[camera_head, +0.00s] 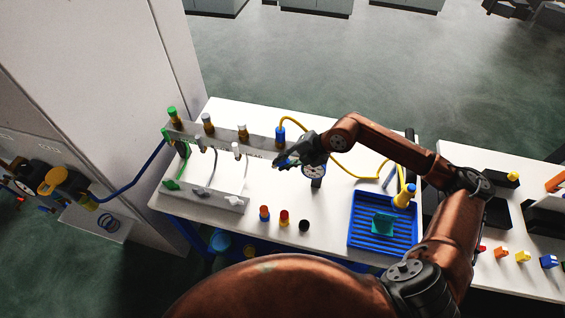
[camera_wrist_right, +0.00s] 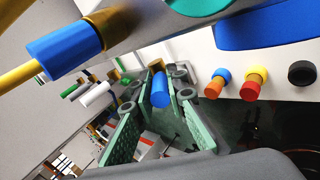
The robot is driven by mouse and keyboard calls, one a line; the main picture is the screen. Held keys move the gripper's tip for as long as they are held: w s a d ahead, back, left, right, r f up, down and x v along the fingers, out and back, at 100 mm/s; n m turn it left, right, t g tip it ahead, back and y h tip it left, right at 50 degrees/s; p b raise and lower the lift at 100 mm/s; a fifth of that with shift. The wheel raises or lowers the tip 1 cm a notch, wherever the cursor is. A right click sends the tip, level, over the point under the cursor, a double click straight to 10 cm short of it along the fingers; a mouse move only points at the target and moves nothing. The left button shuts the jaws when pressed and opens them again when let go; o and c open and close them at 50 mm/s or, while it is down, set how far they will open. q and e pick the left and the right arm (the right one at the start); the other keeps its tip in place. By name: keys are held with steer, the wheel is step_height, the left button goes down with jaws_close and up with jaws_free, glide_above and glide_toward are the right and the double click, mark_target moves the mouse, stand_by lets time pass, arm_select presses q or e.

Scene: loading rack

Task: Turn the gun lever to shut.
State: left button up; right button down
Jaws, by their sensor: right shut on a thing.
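The grey loading rack (camera_head: 220,135) stands at the left of the white table, with a blue fitting (camera_head: 280,137) and yellow hose at its right end. That blue fitting is large at the upper left of the right wrist view (camera_wrist_right: 65,50). My right gripper (camera_head: 283,160) is at this end of the rack. In the wrist view its green-padded fingers (camera_wrist_right: 158,104) are on either side of a short blue cylinder (camera_wrist_right: 161,88), which appears to be the gun lever's grip, and are shut on it. The gripper hides the lever in the head view. My left gripper is not in view.
Other rack stations carry a white lever (camera_head: 237,150) and grey and green ones. A red-and-yellow plug (camera_head: 284,218), a blue-and-orange plug (camera_head: 264,213) and a black cap (camera_head: 304,225) stand in front. A blue tray (camera_head: 355,235) lies to the right.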

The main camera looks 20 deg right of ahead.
steer(key=c, duration=1.9)
jaws_free()
steer(key=v, duration=1.2)
steer(key=shift+c, duration=0.3)
